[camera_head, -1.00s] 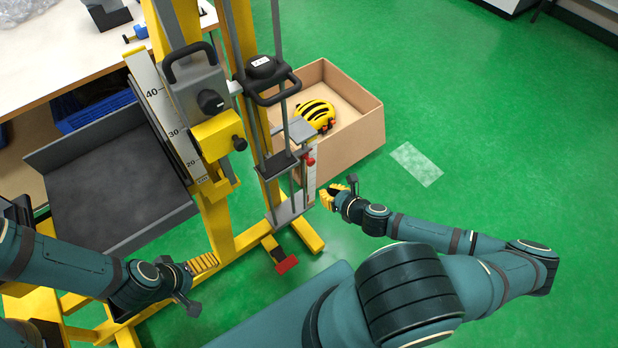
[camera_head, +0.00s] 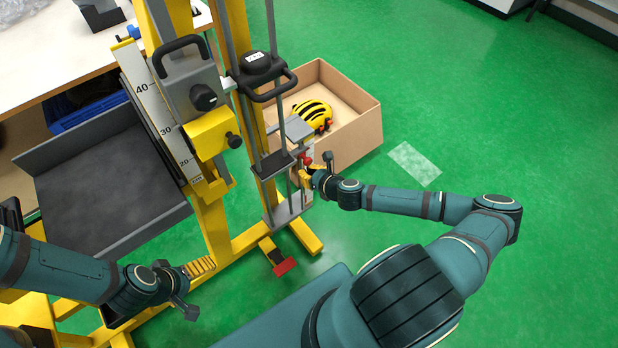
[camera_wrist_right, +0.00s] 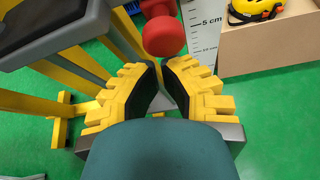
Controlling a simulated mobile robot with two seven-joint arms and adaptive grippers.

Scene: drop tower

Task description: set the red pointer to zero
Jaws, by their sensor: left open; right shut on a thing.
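The red pointer (camera_head: 306,160) is on the small white scale at the right side of the drop tower. Its round red knob (camera_wrist_right: 163,36) shows in the right wrist view beside the scale (camera_wrist_right: 203,25), near the 5 cm mark. My right gripper (camera_head: 309,176) is at the pointer and shut on it. In the right wrist view its yellow fingers (camera_wrist_right: 158,68) come together just below the knob; the exact contact is hard to see. My left gripper (camera_head: 205,266) is open and empty, low beside the tower's yellow base.
A cardboard box (camera_head: 352,130) with a yellow-and-black striped helmet (camera_head: 313,113) stands right behind the pointer. The tower's yellow posts (camera_head: 213,222) and the grey tray (camera_head: 105,195) fill the left.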

